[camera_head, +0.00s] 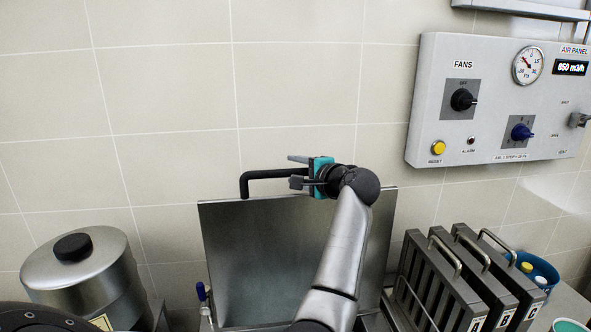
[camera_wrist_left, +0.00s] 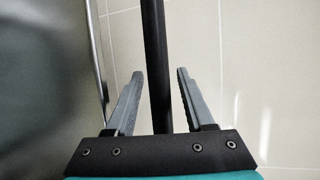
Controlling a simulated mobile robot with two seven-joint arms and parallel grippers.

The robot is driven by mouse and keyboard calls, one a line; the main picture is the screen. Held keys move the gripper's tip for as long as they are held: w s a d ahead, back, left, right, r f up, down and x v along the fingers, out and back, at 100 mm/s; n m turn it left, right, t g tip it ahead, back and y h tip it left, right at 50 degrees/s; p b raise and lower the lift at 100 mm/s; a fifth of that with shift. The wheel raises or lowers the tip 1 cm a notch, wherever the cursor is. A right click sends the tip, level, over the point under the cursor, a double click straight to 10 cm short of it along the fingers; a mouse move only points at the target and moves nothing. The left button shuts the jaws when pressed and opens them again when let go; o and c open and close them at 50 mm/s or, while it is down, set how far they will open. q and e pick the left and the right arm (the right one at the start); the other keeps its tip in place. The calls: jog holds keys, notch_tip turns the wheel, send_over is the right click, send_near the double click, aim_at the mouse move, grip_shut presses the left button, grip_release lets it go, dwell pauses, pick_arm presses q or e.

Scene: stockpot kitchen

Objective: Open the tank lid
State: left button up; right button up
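The tank lid (camera_head: 255,255) is a flat steel plate standing raised, nearly upright, in front of the tiled wall in the head view. Its black bar handle (camera_head: 262,175) runs along its top edge. My left gripper (camera_head: 297,171) is at the right part of the handle, with one finger on either side of the bar. In the left wrist view, the handle (camera_wrist_left: 155,50) passes between the spread fingers of the gripper (camera_wrist_left: 160,74), with gaps on both sides. My forearm covers the lid's right part. The tank opening is hidden below. My right gripper is out of view.
A steel pot with a black knob (camera_head: 85,262) stands at the left. Lettered filter units (camera_head: 455,280) and a blue bucket (camera_head: 538,270) stand at the right. The air panel (camera_head: 430,110) hangs on the wall above them. The wall above the handle is clear.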

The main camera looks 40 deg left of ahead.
pick_arm(q)
grip_shut()
dwell(1.2)
